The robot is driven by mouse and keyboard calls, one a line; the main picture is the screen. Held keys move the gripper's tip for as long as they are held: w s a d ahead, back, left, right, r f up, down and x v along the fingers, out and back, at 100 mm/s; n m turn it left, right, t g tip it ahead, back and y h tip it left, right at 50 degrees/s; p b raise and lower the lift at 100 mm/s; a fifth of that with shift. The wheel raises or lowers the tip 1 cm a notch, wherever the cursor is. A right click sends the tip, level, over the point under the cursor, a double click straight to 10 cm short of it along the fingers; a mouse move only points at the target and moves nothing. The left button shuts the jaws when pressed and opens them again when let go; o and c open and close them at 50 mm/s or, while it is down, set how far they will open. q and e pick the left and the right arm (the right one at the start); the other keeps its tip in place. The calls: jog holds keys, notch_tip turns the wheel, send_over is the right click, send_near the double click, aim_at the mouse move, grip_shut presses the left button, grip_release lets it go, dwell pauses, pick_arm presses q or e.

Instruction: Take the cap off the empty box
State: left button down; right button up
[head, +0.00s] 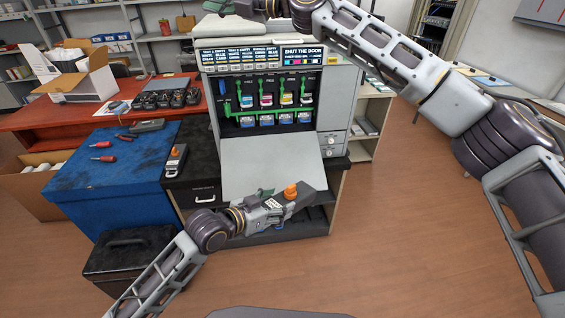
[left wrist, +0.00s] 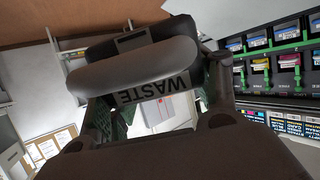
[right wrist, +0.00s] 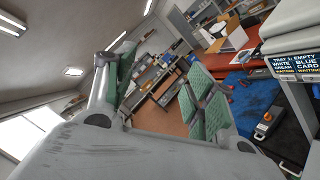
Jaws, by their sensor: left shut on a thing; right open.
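A dark grey waste box (head: 313,193) with an orange cap (head: 291,191) is held in front of the printer's lowered door. My left gripper (head: 278,203) is shut on it. In the left wrist view the box (left wrist: 135,65) lies between the fingers, with a "WASTE" label (left wrist: 155,90); its cap is hidden there. A second dark box (head: 175,165) with an orange cap (head: 178,150) stands on the black cabinet; it also shows in the right wrist view (right wrist: 262,130). I cannot tell which box is empty.
The printer (head: 340,110) stands open with coloured cartridges inside and its door (head: 265,168) folded down. A blue cabinet (head: 95,185) with red-handled tools is left of the black cabinet (head: 200,185). Black cartridges (head: 165,98) stand on the red table. The floor at right is clear.

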jog(key=s+a+f+n+g+h, duration=0.35)
jog(key=s+f, duration=0.45)
jog(key=f, duration=0.5)
jog(key=m+h, duration=1.2)
jog(key=h, duration=0.6)
send_near(291, 186)
jog(key=r, duration=0.2)
jog(key=shift+s+f+m+y, duration=0.15)
jog(key=shift+s+m+y, duration=0.1)
jog(key=shift+m, duration=0.6)
jog(key=shift+w+f, duration=0.1)
jog(key=shift+x, duration=5.95)
